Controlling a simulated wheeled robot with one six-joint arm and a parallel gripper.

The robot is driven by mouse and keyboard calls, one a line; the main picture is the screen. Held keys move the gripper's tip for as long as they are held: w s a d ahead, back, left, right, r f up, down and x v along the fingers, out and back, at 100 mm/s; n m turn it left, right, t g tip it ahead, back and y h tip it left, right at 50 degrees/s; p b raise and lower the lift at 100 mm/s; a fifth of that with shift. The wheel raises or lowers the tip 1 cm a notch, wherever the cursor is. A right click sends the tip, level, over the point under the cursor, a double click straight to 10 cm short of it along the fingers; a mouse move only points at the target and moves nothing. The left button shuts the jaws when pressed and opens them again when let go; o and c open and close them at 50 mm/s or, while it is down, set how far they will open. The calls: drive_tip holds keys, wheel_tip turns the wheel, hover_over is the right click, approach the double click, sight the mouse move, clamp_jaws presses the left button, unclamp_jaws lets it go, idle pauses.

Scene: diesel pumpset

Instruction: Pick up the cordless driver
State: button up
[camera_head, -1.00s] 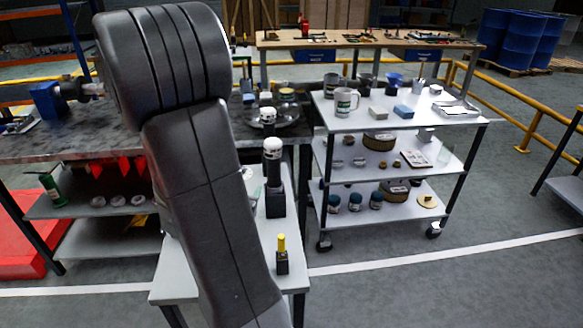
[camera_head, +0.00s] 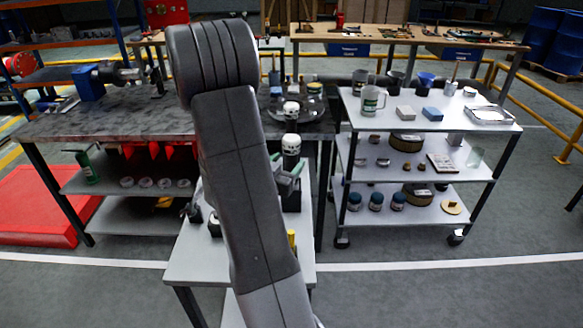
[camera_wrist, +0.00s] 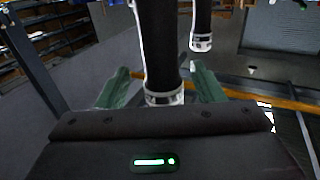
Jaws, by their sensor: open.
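A dark upright tool with a white-and-black top, which looks like the cordless driver (camera_head: 291,146), stands in a black holder (camera_head: 292,199) on the small grey table (camera_head: 205,258). My gripper (camera_head: 286,168) is open beside its upper part, with its green fingers partly hidden behind my arm. In the wrist view the dark shaft of the driver (camera_wrist: 158,45) hangs from the top edge, with its white-ringed end low in the picture. The open fingers of my gripper (camera_wrist: 160,72) show on either side of it. I cannot tell if they touch it.
A similar dark shaft with a white ring (camera_wrist: 201,28) stands right of the driver in the wrist view. A yellow-topped item (camera_head: 291,238) is mostly behind my arm. A loaded white trolley (camera_head: 425,125) is at right, and a grey workbench (camera_head: 150,110) behind.

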drive_tip(key=shift+p+x, duration=0.75)
drive_tip(key=shift+x, duration=2)
drive_tip(key=shift+a+f, duration=0.1)
drive_tip(key=shift+f, duration=0.05)
drive_tip(key=shift+c, duration=0.2)
clamp_jaws()
